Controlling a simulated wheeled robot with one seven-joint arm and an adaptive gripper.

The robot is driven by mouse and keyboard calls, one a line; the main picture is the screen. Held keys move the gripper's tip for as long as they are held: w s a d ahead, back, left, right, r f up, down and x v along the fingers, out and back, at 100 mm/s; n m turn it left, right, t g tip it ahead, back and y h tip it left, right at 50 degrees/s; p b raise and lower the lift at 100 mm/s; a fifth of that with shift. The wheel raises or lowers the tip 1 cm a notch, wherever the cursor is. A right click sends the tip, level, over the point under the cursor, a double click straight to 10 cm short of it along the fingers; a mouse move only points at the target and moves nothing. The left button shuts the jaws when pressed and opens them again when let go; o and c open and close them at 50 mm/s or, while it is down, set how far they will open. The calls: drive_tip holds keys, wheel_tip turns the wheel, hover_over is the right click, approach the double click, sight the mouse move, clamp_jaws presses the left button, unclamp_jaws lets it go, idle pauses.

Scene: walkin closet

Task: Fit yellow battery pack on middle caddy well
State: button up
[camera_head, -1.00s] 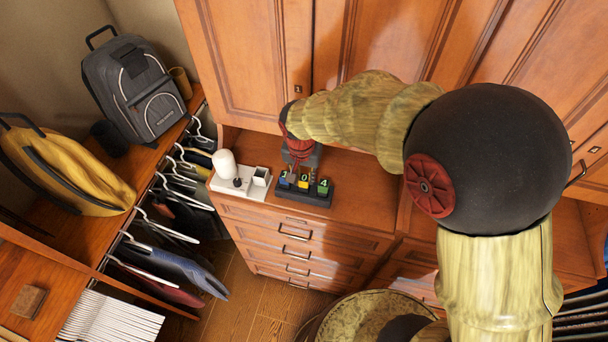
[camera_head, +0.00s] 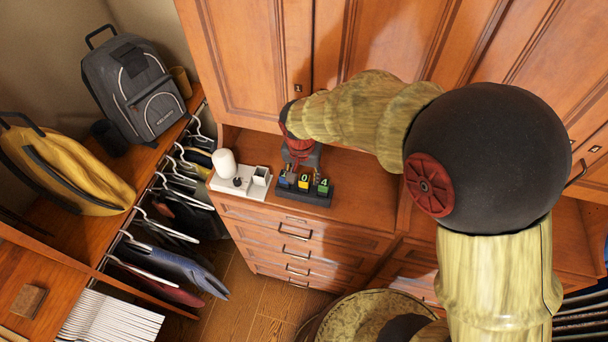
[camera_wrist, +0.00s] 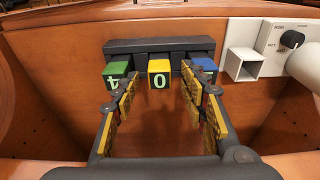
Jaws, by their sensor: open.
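The yellow battery pack (camera_wrist: 159,73), marked 0, sits at the middle well of the dark grey caddy (camera_wrist: 150,46); it also shows in the head view (camera_head: 304,182). A green pack (camera_wrist: 116,74), marked 4, and a blue pack (camera_wrist: 205,66) sit in the wells on either side. My gripper (camera_wrist: 160,82) is open and empty. Its fingertips are spread to the two sides of the yellow pack, with clear space between them and it. I cannot tell how deep the yellow pack sits, as its lower end is hidden.
A white unit (camera_head: 238,184) with a knob, a white cylinder and an open square socket stands beside the caddy on the wooden cabinet top (camera_head: 358,201). Cabinet doors (camera_head: 250,60) rise close behind. The cabinet top right of the caddy is clear.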

wheel_tip(320, 180, up, 12)
drive_tip(key=s, duration=0.1)
drive_tip(key=shift+s+a, duration=0.3)
drive_tip(key=shift+s, duration=0.05)
drive_tip(key=shift+f+n, duration=0.1)
drive_tip(key=shift+n, duration=0.2)
idle(0.5)
drive_tip(key=s+d+f+n+t+b, duration=0.1)
drive_tip(key=s+d+f+t+b, duration=0.1)
drive_tip(key=s+d+f+b, duration=0.2)
drive_tip(key=s+d+f+n+t+b, duration=0.1)
drive_tip(key=s+d+f+b, duration=0.3)
drive_tip(key=s+d+b, duration=0.7)
drive_tip(key=s+n+b, duration=0.1)
drive_tip(key=s+b, duration=0.2)
drive_tip(key=b, duration=0.1)
drive_tip(key=shift+f+t+y, duration=0.2)
drive_tip(key=shift+t+y, duration=0.1)
drive_tip(key=shift+t, duration=0.1)
